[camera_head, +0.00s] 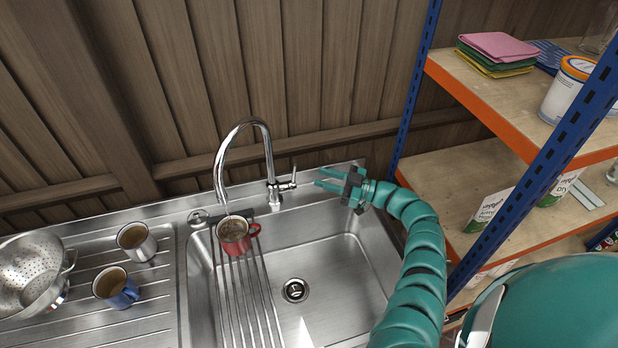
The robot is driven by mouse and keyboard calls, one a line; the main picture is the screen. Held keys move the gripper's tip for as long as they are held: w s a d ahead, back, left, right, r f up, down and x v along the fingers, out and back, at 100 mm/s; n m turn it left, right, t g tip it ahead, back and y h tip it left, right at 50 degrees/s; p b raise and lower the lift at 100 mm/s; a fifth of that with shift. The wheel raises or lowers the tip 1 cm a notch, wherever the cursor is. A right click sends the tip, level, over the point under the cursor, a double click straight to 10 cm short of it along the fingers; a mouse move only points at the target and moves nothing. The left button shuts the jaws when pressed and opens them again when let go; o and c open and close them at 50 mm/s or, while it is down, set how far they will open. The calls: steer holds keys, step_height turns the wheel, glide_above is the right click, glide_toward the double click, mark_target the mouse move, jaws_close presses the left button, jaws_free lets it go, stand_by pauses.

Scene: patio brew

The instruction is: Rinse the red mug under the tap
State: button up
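The red mug (234,236) stands upright on the slatted rack (246,300) in the sink, its handle to the right. Its inside looks brownish. The chrome tap (268,150) arches over from behind, and its spout end is just above the mug. A faint thin streak shows between spout and mug; I cannot tell for sure if it is running water. The tap lever (288,184) is on the right side of the tap body. My gripper (321,178) is just right of the lever, pointing left at it, with its fingers apart and nothing between them.
A white mug (137,242), a blue mug (116,288) and a colander (30,272) stand on the drainboard at left. The sink basin (335,265) is clear right of the rack. A blue-and-orange shelf unit (480,110) with cloths and tubs stands close at right.

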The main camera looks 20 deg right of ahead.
steer(key=v, duration=0.2)
steer(key=shift+s+d, duration=0.15)
steer(key=shift+d, duration=0.05)
steer(key=shift+o, duration=0.3)
steer(key=shift+d, duration=0.1)
stand_by(0.5)
